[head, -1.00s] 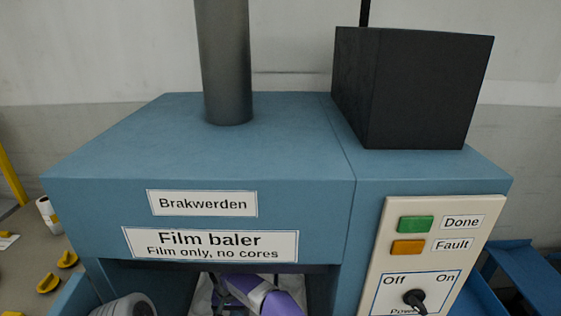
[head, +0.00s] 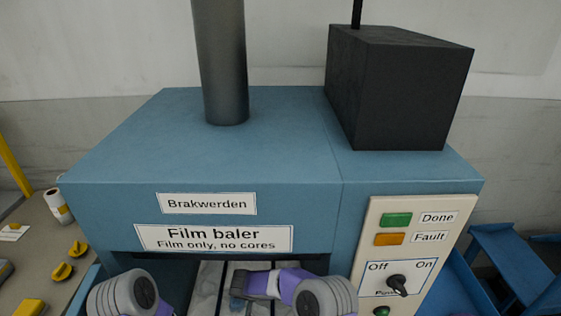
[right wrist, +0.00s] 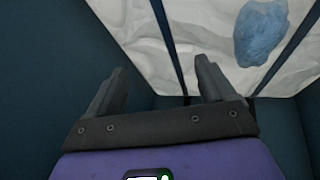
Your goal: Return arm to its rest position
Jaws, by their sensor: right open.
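My right gripper (right wrist: 160,80) shows in the right wrist view with its two fingers spread apart and nothing between them. It is inside a dark blue chamber, with whitish film (right wrist: 205,35) crossed by dark straps beyond the fingertips. A blue lump (right wrist: 262,32) lies against the film at the upper right, apart from the fingers. In the head view my right arm's purple and grey links (head: 290,288) show at the opening of the film baler (head: 220,180); its gripper cannot be made out there. Part of my left arm (head: 130,292) shows at the lower left; its gripper is out of view.
The baler's control panel (head: 410,245) has a green Done light, an orange Fault light and a power knob (head: 397,282). A black box (head: 400,88) and a grey column (head: 222,65) stand on top. Yellow pieces (head: 62,271) and a white roll (head: 58,206) lie at the left.

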